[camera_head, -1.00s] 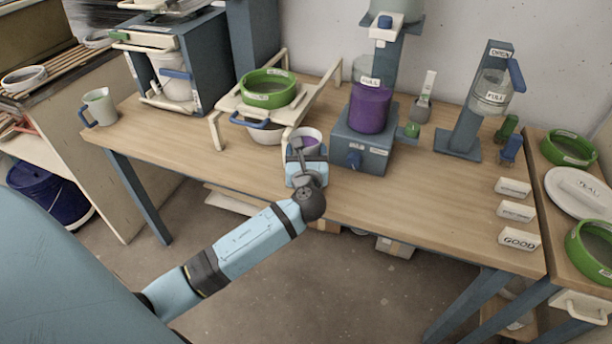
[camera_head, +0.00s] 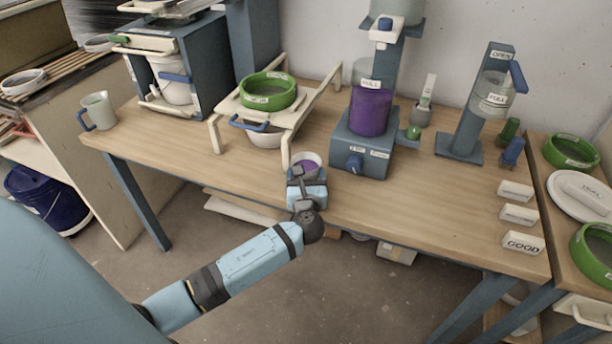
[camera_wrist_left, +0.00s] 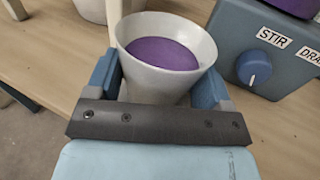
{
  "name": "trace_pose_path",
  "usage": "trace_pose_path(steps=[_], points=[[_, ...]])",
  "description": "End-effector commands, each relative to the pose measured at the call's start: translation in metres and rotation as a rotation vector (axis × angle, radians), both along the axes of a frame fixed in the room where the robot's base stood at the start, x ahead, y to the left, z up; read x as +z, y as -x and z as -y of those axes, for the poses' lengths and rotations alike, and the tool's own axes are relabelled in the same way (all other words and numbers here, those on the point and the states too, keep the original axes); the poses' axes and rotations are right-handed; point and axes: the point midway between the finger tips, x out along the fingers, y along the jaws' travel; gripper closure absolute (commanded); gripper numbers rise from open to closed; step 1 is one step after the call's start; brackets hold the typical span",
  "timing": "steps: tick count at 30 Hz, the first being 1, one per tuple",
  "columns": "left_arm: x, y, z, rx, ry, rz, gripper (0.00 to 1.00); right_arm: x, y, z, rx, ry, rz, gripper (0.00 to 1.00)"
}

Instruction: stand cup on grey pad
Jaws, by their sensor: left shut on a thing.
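A pale grey-white cup (camera_head: 308,158) with purple glaze in it is held near the front of the bench, just left of the stirring machine. My left gripper (camera_head: 307,174) is shut on the cup. In the left wrist view the cup (camera_wrist_left: 157,85) sits upright or nearly so between the two blue fingers (camera_wrist_left: 155,85), its purple contents level below the rim. The cup's underside is hidden, so I cannot tell whether it touches the bench. I cannot make out a grey pad in either view. My right gripper is not in view.
The stirring machine (camera_head: 362,152) with a purple tank stands behind right. A cream rack (camera_head: 217,134) with a green sieve (camera_head: 268,91) is behind left. A grey-green mug (camera_head: 98,111) stands far left. The bench (camera_head: 420,190) is clear right of the gripper, up to the white label blocks (camera_head: 519,214).

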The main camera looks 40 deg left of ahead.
Motion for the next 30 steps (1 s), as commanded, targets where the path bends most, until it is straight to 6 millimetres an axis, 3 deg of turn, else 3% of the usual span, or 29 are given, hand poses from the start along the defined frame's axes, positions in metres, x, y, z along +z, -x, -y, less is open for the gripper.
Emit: trace_pose_path(steps=[2, 3, 5, 6, 16, 30], points=[[-0.002, 0.0, 0.0, 0.0, -0.001, 0.001, 0.59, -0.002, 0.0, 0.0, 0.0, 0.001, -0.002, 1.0], [-0.002, 0.0, 0.0, 0.0, 0.0, 0.0, 0.16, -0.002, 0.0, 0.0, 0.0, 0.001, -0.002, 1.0], [-0.002, 0.0, 0.0, 0.0, 0.0, 0.0, 0.02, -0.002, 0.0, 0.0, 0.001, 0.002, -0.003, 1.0], [-0.002, 0.0, 0.0, 0.0, 0.0, 0.0, 0.0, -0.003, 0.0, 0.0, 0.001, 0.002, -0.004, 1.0], [0.0, 0.007, 0.005, -0.001, 0.001, -0.002, 0.0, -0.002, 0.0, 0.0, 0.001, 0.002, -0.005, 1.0], [0.0, 0.081, 0.059, 0.0, 0.001, -0.002, 0.0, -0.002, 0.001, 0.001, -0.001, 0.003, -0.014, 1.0]])
